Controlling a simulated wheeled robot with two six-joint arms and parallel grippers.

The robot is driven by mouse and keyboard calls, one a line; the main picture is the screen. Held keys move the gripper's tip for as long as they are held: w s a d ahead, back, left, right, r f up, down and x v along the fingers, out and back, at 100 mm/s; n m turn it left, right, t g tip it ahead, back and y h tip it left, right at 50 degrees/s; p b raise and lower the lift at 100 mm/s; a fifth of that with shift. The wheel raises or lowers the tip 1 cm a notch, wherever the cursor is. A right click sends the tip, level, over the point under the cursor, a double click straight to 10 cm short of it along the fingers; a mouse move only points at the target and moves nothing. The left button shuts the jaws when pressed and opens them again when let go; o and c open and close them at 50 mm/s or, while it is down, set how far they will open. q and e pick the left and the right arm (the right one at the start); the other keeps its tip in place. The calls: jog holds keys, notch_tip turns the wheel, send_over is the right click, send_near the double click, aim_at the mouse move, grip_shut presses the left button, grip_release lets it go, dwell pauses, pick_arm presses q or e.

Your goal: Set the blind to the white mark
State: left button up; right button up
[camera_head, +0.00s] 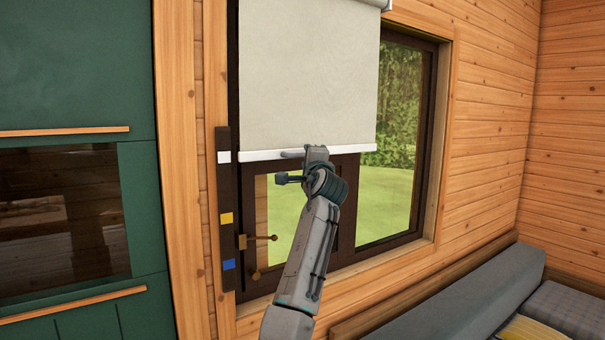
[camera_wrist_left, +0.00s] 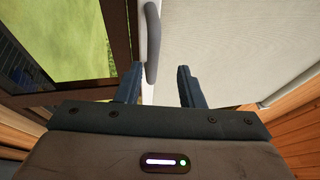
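The pale roller blind (camera_head: 308,75) hangs partly lowered over the window, with a white bottom bar (camera_head: 262,155). A grey handle (camera_head: 291,154) sits on that bar, and it also shows in the left wrist view (camera_wrist_left: 152,45). The white mark (camera_head: 224,157) is on a dark strip (camera_head: 225,190) left of the window. The bar's left end looks about level with it. My left gripper (camera_head: 314,153) is at the bar; in the wrist view its fingers (camera_wrist_left: 159,69) are apart, with the handle in the gap, nearer the left finger. My right gripper is not in view.
The strip also bears a yellow mark (camera_head: 226,218) and a blue mark (camera_head: 229,264) lower down. A window latch (camera_head: 258,238) sticks out beside it. A green cabinet (camera_head: 75,75) stands left; a grey sofa (camera_head: 440,305) is at lower right.

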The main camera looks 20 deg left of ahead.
pick_arm(q)
jog(key=b+v, duration=0.2)
jog(key=v, duration=0.3)
jog(key=shift+s+r, duration=0.15)
jog(key=shift+s, duration=0.1)
